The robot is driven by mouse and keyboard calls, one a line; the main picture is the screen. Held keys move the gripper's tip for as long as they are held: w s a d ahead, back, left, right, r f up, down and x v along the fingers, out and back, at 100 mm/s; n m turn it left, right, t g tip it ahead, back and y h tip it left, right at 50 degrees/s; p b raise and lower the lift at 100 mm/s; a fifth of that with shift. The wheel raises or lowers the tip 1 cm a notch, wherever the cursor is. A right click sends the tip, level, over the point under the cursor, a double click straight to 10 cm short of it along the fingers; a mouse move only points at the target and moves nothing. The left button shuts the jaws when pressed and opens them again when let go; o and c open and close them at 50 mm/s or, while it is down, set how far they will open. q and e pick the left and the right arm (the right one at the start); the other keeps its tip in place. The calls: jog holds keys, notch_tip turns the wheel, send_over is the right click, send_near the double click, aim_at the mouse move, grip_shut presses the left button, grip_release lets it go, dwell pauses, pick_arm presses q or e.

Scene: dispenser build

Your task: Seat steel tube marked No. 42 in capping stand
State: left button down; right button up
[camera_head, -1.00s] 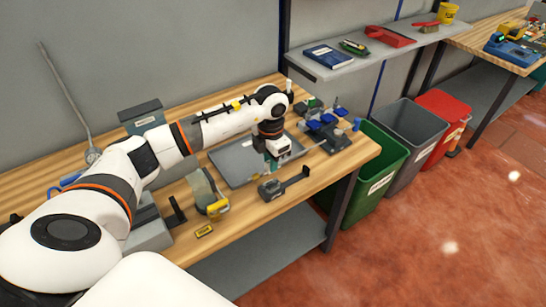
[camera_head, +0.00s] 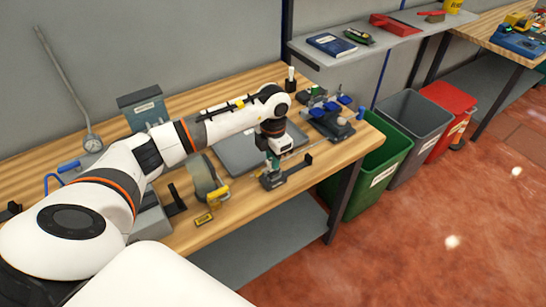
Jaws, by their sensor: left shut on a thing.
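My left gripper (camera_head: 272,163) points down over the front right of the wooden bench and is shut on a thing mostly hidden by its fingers. A thin pale rod, which looks like the steel tube (camera_head: 297,150), shows just right of the fingers. Its No. 42 mark is too small to read. Directly below the gripper is a dark block with a black bracket arm to its right, which looks like the capping stand (camera_head: 288,175). I cannot tell whether the held thing touches it. My right gripper is not in view.
A grey tray (camera_head: 238,158) lies behind the gripper. A yellow-ended dispenser (camera_head: 216,192) and a small yellow label (camera_head: 203,218) lie to the left. A dark fixture with blue parts (camera_head: 330,120) stands at the back right. Green (camera_head: 378,175), grey and red bins stand beyond the bench.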

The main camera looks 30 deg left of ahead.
pick_arm(q)
jog(key=shift+f, duration=0.1)
jog(key=shift+f+b, duration=0.75)
jog(key=shift+f+b, duration=0.7)
jog(key=shift+f, duration=0.1)
dwell(0.5)
jog(key=c, duration=0.9)
grip_release()
jog(key=shift+r, duration=0.1)
jog(key=shift+r+p, duration=2.15)
jog(key=shift+r, duration=1.3)
